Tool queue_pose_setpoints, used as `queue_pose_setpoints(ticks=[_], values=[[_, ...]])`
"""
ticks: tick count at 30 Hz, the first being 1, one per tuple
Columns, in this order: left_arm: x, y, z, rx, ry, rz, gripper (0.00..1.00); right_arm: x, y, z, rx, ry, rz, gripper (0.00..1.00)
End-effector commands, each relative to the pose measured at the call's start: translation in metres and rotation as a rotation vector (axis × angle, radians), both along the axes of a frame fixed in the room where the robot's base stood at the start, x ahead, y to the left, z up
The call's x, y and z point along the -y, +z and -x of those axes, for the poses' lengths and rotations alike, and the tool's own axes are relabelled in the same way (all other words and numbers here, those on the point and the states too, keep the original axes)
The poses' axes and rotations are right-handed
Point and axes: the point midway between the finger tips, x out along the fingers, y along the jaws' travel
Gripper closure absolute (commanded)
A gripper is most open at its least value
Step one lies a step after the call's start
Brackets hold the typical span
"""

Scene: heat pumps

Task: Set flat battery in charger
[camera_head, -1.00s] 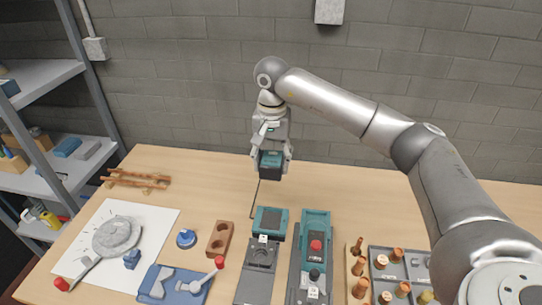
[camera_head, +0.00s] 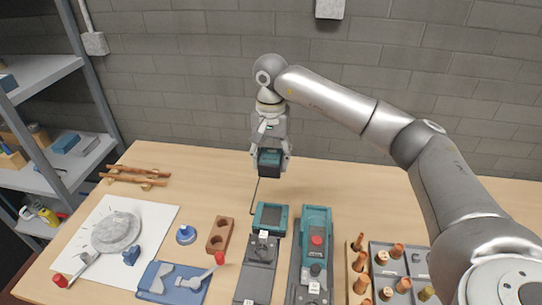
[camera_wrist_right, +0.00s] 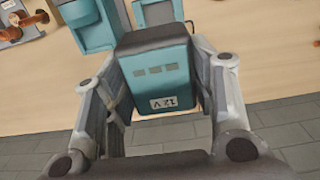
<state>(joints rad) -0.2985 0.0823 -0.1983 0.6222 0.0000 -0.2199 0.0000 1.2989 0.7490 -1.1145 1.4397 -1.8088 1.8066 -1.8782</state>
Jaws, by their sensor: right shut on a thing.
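My right gripper (camera_head: 271,164) is shut on a teal and black battery (camera_head: 269,157) and holds it in the air above the back of the table. In the right wrist view the battery (camera_wrist_right: 160,75) sits between the two fingers, with a "12 V" label facing the camera. Two teal and grey units stand at the front middle of the table. The left one (camera_head: 259,268) has a dark screen on its teal head. The right one (camera_head: 315,232) has a red knob. I cannot tell for certain which is the charger. The left gripper is out of view.
A brown block with holes (camera_head: 220,235), a blue tool tray (camera_head: 170,285) and a white sheet (camera_head: 160,222) lie to the left. A grey tray of copper fittings (camera_head: 420,262) is at the right.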

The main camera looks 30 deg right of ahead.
Motion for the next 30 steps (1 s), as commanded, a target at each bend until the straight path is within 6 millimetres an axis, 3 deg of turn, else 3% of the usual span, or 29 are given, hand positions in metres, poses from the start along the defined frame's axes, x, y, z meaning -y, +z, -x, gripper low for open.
queue_pose_setpoints(ticks=[30], values=[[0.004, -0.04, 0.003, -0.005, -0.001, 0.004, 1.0, 0.0, -0.052, 0.0, 0.001, 0.0, 0.0, 0.84]])
